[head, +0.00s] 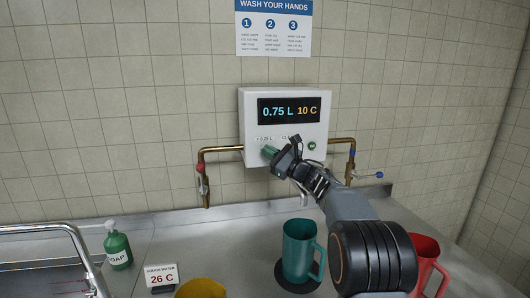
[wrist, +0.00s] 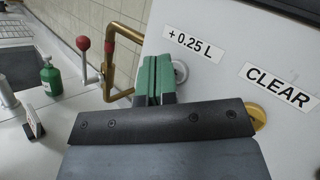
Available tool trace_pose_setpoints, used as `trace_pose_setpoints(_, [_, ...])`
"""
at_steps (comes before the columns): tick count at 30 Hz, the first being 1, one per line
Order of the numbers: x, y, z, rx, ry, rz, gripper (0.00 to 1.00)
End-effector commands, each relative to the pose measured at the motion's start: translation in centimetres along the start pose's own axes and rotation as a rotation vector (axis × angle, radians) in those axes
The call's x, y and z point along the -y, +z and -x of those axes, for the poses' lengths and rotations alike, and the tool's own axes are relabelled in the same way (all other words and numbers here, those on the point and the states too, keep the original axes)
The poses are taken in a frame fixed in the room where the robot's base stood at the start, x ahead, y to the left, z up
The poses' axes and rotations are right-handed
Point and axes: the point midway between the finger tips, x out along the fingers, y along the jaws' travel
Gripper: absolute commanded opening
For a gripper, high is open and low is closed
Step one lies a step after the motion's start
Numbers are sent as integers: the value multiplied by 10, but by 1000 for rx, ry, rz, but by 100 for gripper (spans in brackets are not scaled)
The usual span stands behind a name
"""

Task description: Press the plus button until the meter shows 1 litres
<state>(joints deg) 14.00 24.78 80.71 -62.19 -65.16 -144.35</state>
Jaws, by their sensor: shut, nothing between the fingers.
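The white water meter (head: 286,150) is fixed to the tiled wall, and its display (head: 289,110) reads 0.75 L and 10 C. My gripper (head: 268,152) is shut and empty at the meter's lower left. In the wrist view its green fingertips (wrist: 157,75) are in front of a pale round button (wrist: 180,72) just below the "+ 0.25 L" label (wrist: 193,43). The fingers partly hide this button, and I cannot tell whether they touch it. A yellow button (wrist: 257,115) shows below the CLEAR label (wrist: 278,86), partly hidden by my gripper. A green button (head: 311,146) is at the meter's lower right.
A teal jug (head: 299,252) stands on a dark round mat (head: 283,280) below the meter. A red jug (head: 428,258) and a yellow vessel (head: 201,289) are nearby. Brass pipes (head: 205,165) flank the meter. A soap bottle (head: 117,247) and a 26 C sign (head: 161,275) stand left.

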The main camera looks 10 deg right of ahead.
Motion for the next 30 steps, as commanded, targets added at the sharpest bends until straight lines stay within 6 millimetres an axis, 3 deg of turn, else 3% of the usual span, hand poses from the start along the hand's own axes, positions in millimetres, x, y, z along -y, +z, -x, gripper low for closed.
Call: trace_pose_setpoints(30, [4,-4,-6,0,0,1,0])
